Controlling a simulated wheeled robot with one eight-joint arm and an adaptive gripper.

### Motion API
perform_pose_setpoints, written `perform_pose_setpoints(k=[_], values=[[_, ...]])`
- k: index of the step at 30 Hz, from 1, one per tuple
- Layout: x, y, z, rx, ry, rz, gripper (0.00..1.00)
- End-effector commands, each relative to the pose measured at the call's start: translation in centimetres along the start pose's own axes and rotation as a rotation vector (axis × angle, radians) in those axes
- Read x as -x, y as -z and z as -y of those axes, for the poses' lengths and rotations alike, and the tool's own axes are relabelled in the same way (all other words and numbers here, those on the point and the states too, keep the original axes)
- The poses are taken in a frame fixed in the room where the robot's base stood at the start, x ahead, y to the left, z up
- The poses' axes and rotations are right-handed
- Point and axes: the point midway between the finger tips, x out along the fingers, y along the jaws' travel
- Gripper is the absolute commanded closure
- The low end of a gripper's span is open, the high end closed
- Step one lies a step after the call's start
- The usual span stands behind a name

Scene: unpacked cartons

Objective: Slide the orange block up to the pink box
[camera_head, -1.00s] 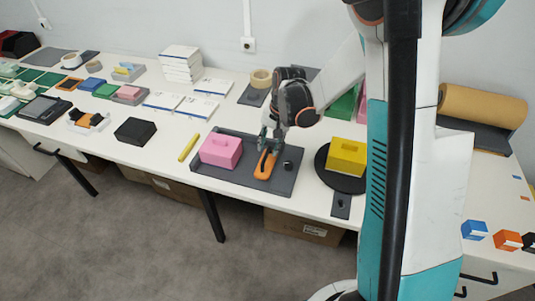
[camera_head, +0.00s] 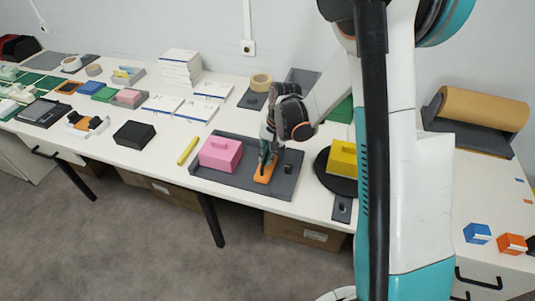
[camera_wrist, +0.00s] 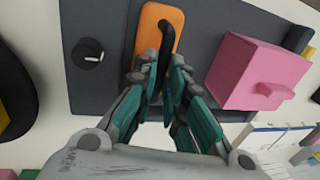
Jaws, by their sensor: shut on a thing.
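The orange block (camera_head: 262,180) lies on a dark grey tray (camera_head: 232,184), to the right of the pink box (camera_head: 218,155). In the wrist view the orange block (camera_wrist: 148,32) carries a black handle (camera_wrist: 167,45). My gripper (camera_head: 268,162) is down at the block, and in the wrist view its fingertips (camera_wrist: 165,66) are closed on the handle. The pink box (camera_wrist: 255,75) stands to the right there. A strip of bare tray separates the block from it. The gripper hides part of the block in the head view.
A small black knob (camera_head: 288,168) sits on the tray right of the block. A yellow box (camera_head: 343,158) stands on a black disc farther right. A yellow stick (camera_head: 188,150) and a black box (camera_head: 134,133) lie left of the tray.

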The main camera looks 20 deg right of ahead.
Motion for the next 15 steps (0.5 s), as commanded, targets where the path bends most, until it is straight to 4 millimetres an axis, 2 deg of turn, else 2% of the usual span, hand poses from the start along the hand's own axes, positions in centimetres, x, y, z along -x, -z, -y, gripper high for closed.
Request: perform_pose_setpoints(k=[4, 9, 12, 15], values=[[-0.3, 0.0, 1.5, 0.004, 0.000, 0.000, 1.00], [-1.1, 0.0, 5.3, 0.004, -0.001, 0.001, 1.00], [-1.4, 0.0, 7.0, 0.003, -0.001, 0.001, 1.00], [-1.6, 0.0, 7.8, 0.002, -0.001, 0.000, 1.00]])
